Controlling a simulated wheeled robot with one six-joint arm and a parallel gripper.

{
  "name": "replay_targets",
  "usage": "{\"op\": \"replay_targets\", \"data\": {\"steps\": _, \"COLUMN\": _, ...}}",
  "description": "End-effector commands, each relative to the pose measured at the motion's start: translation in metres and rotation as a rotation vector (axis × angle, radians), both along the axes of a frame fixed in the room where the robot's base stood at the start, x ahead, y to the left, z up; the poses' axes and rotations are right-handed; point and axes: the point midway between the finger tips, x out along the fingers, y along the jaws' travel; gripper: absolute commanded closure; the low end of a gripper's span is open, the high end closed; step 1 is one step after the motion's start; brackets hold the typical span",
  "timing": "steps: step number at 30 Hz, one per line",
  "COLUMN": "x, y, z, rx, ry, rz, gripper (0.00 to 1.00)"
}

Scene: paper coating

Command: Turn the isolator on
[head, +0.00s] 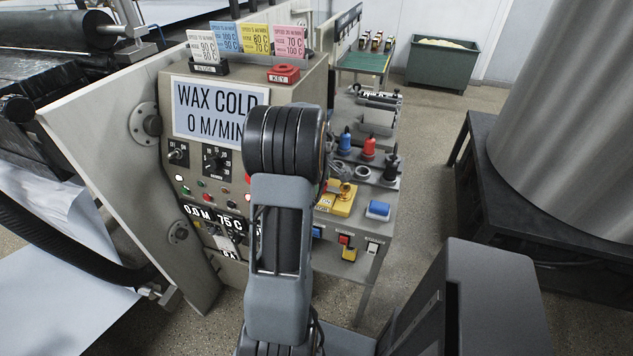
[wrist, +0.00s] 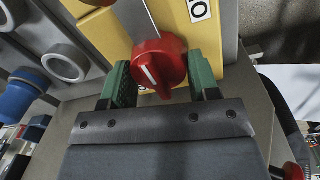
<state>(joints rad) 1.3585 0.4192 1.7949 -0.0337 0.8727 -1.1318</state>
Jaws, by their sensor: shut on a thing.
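The isolator's red rotary knob (wrist: 160,62) sits on a yellow plate (wrist: 177,15) in the wrist view. Its white pointer line slants. A white label with a black O (wrist: 199,10) is on the plate at the upper right. Another label under the knob is mostly hidden. My gripper (wrist: 161,85) has its green fingers at both sides of the knob and is shut on it. In the head view my arm covers the gripper, and I cannot make out the red knob there.
The control cabinet (head: 300,85) with a "WAX COLD 0 M/MIN" sign (head: 215,110) stands left of my arm. A blue (head: 345,141) and a red item (head: 369,147) stand on the panel at right. A large metal cylinder (head: 570,120) on a dark stand is further right.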

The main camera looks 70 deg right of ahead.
Motion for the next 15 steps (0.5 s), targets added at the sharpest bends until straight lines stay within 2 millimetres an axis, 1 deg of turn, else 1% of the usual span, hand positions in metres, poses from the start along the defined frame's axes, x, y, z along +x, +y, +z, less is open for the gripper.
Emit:
{"op": "replay_targets", "data": {"steps": 1, "x": -0.0016, "y": -0.0001, "z": -0.0003, "rx": 0.0, "ry": 0.002, "rz": -0.003, "gripper": 0.87}}
{"op": "replay_targets", "data": {"steps": 2, "x": -0.0015, "y": -0.0001, "z": -0.0003, "rx": 0.0, "ry": 0.002, "rz": -0.003, "gripper": 0.44}}
{"op": "replay_targets", "data": {"steps": 9, "x": 0.0011, "y": 0.0005, "z": -0.0001, "rx": 0.0, "ry": 0.0, "rz": 0.002, "gripper": 0.21}}
{"op": "replay_targets", "data": {"steps": 10, "x": 0.0013, "y": 0.0005, "z": -0.0002, "rx": 0.0, "ry": 0.0, "rz": 0.002, "gripper": 0.19}}
{"op": "replay_targets", "data": {"steps": 15, "x": 0.0019, "y": 0.0006, "z": -0.0001, "rx": 0.0, "ry": -0.001, "rz": 0.003, "gripper": 0.19}}
